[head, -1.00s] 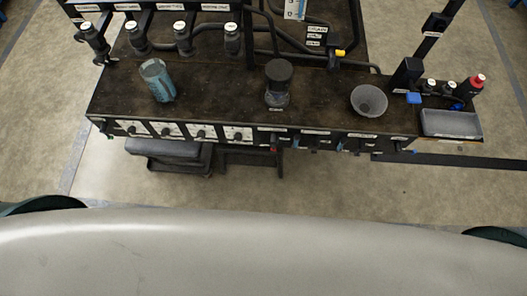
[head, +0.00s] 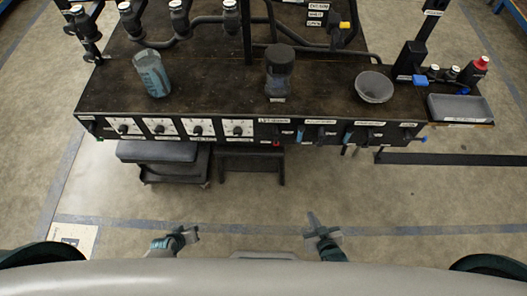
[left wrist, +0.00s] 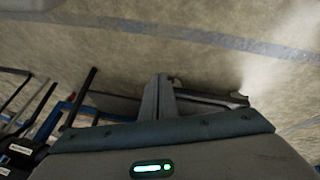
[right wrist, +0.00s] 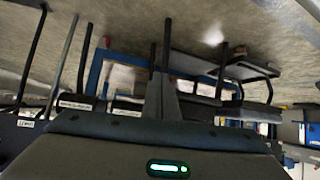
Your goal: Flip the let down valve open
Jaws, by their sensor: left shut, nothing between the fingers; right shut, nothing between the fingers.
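The front panel of the dark workbench carries a row of valve handles below white labels. The let down valve seems to be the one with a small red handle (head: 277,141), left of the other valves; its label is too small to read surely. My left gripper (head: 187,235) and right gripper (head: 314,226) are both low in the head view, over open floor and well short of the bench. Both are shut and empty, touching nothing. The left wrist view shows its closed fingers (left wrist: 160,90) against the floor; the right wrist view shows closed fingers (right wrist: 160,88) too.
On the bench top (head: 220,90) stand a bluish cup (head: 152,75), a dark-lidded jar (head: 279,70) and a grey bowl (head: 374,88). A grey tray (head: 459,107) sits at the right. Below the bench is a dark cart (head: 165,160).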

